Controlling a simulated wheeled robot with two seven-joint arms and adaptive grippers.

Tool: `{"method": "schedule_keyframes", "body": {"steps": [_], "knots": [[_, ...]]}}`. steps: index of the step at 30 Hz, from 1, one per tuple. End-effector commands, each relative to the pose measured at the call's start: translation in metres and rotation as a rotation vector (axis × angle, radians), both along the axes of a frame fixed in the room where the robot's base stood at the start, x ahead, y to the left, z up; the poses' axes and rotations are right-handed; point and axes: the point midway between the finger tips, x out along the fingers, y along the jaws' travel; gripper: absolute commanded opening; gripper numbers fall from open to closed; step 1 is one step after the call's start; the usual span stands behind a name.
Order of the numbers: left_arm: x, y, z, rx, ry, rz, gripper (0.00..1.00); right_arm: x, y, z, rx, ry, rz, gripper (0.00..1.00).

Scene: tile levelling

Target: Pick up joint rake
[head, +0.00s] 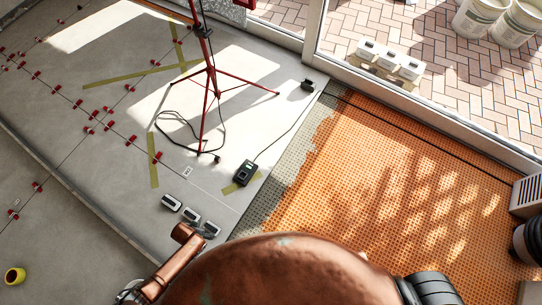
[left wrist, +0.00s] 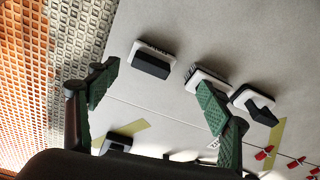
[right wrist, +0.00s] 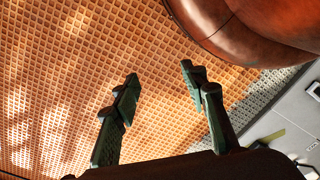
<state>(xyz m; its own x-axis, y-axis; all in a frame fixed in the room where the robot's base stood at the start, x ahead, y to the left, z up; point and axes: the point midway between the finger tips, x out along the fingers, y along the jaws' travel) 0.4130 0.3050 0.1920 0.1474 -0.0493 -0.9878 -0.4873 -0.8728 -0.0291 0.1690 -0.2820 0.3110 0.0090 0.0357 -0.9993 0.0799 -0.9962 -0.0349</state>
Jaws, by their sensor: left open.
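Three small hand tools with black grips on pale bases lie in a row on the grey tiles. They are a near tool (head: 208,230), a middle tool (head: 191,215) and a far tool (head: 171,203). I cannot tell which one is the joint rake. In the left wrist view the near tool (left wrist: 152,62) lies beyond and between the fingers of my left gripper (left wrist: 155,84), which is open and empty. A finger partly covers the middle tool (left wrist: 208,76); the far tool (left wrist: 255,105) is outside the fingers. My right gripper (right wrist: 160,78) is open and empty above the orange mat (right wrist: 100,40).
A red tripod (head: 211,75) with a cable stands on the tiles, near a black device (head: 245,173). Red levelling clips (head: 90,130) line the joints. A yellow roll (head: 14,275) lies at lower left. White buckets (head: 480,15) stand outside the door frame.

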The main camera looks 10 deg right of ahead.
Motion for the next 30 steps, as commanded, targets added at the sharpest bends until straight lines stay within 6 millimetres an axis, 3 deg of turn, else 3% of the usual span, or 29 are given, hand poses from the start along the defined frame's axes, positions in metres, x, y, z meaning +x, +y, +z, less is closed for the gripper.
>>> {"method": "schedule_keyframes", "body": {"steps": [1, 3, 9, 13, 30], "knots": [[0.009, -0.006, -0.017, 0.007, 0.020, -0.038, 0.72, 0.002, 0.001, 0.005, 0.004, 0.010, -0.007, 0.40], [0.018, -0.015, -0.022, 0.015, 0.047, -0.080, 0.72, 0.006, 0.002, 0.026, 0.009, 0.016, -0.012, 0.40], [0.024, -0.025, -0.030, 0.047, 0.115, -0.162, 0.72, 0.008, 0.002, 0.078, 0.017, 0.032, -0.026, 0.40], [0.024, -0.026, -0.031, 0.061, 0.140, -0.185, 0.72, 0.007, 0.000, 0.096, 0.020, 0.035, -0.029, 0.40], [0.026, -0.028, -0.058, 0.063, 0.144, -0.191, 0.72, 0.041, 0.023, 0.062, 0.086, -0.097, -0.015, 0.40]]}}
